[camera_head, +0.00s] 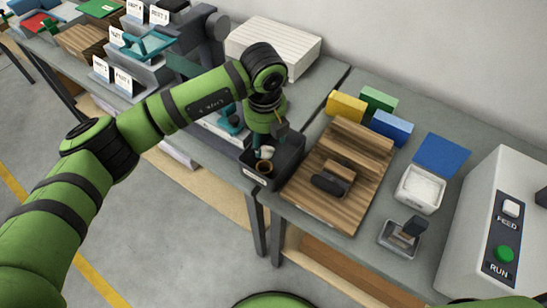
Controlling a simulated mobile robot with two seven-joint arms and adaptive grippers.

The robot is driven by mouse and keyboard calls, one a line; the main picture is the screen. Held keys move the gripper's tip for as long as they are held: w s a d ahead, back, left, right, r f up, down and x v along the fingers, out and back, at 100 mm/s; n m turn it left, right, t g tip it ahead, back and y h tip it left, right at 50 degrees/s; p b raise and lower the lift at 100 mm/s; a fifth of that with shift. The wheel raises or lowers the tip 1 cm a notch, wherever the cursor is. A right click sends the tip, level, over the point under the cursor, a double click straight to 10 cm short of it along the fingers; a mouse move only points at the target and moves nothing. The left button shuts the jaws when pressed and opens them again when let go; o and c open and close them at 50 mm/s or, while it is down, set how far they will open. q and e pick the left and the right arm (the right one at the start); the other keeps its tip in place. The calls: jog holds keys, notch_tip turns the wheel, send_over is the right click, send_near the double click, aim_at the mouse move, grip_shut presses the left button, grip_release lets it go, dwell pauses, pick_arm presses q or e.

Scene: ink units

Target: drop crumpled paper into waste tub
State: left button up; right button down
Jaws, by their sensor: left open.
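My left gripper (268,139) points down over the dark waste tub (286,170), at the edge of the bench. It is open. A small whitish lump, which looks like the crumpled paper (267,152), shows just below the fingers, within the tub's outline. I cannot tell whether it touches the fingers or rests on something in the tub. A brown, round, cup-like thing (265,167) sits in the tub near its front wall. The fingers and wrist hide part of the tub's far side. My right gripper is out of view.
Right of the tub lies a slatted wooden board (334,213) with a dark-headed block. Yellow (346,107), green and blue boxes stand behind it. A white tray (420,189) and a machine with FEED and RUN buttons (490,225) stand further right. Labelled trays (120,80) crowd the left bench.

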pick_arm(q)
notch_tip(320, 180, up, 8)
jog(key=s, duration=0.1)
jog(key=shift+r, duration=0.15)
jog(key=shift+s+d, duration=0.1)
